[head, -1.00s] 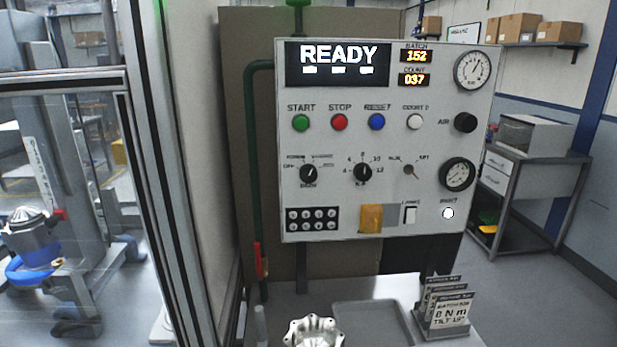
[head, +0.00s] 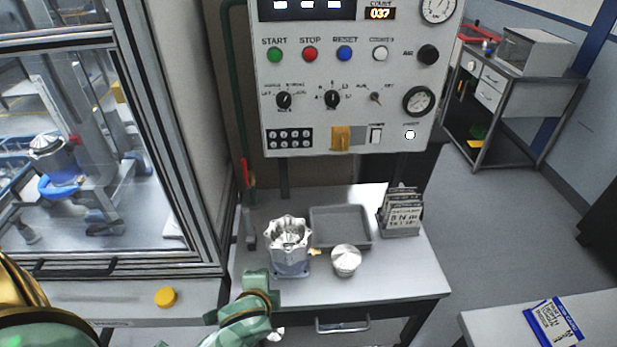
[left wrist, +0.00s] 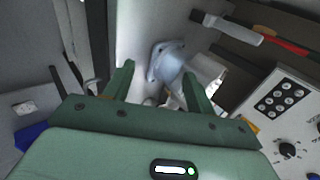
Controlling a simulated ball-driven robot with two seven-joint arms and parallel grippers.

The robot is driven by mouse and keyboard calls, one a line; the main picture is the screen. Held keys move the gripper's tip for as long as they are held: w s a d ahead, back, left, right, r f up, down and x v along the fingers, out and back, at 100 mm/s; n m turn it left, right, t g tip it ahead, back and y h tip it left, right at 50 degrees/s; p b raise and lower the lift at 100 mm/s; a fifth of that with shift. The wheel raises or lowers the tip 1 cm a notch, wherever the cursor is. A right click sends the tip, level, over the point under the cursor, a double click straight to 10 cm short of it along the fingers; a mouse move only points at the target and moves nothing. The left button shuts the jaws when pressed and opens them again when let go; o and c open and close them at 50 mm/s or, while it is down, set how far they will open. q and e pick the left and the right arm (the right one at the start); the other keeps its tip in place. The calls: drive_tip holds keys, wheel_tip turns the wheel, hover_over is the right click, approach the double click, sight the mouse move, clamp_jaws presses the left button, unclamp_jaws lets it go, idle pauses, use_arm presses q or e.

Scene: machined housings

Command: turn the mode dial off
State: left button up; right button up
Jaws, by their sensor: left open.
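The mode dial (head: 284,100) is a black knob on the white control panel (head: 300,75), the leftmost in the dial row. Its pointer seems to lean up and right, but is too small to read surely. In the left wrist view a black dial (left wrist: 287,148), apparently the same one, shows at the lower right. My left gripper (head: 246,303) is low at the bench's front left edge, well below the panel. In the left wrist view its green fingers (left wrist: 157,85) are spread apart with nothing held. My right gripper is not in view.
Below the panel, a bench (head: 370,275) holds a silver housing (head: 288,245), a round metal part (head: 346,260), a grey tray (head: 340,228) and a card holder (head: 400,212). A red-handled valve (head: 245,175) stands left of the panel. The space before the dials is clear.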

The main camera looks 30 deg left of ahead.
use_arm(q)
drive_tip(key=w+a+r+m+t+y+p, duration=0.15)
drive_tip(key=w+r+m+t, duration=0.25)
drive_tip(key=w+r+m, duration=0.85)
drive_tip(key=m+t+y, duration=0.3)
drive_tip(key=m+y, duration=0.1)
drive_tip(key=m, duration=0.1)
approach(284, 101)
drive_tip(key=x, duration=0.8)
drive_tip(key=shift+w+a, duration=0.25)
drive_tip(key=shift+p, duration=0.3)
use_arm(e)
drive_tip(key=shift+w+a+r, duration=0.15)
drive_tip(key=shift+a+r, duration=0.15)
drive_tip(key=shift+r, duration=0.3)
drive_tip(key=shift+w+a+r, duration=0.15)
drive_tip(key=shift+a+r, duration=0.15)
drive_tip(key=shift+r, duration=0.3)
use_arm(q)
drive_tip(key=shift+c, duration=0.4)
drive_tip(key=c, duration=0.9)
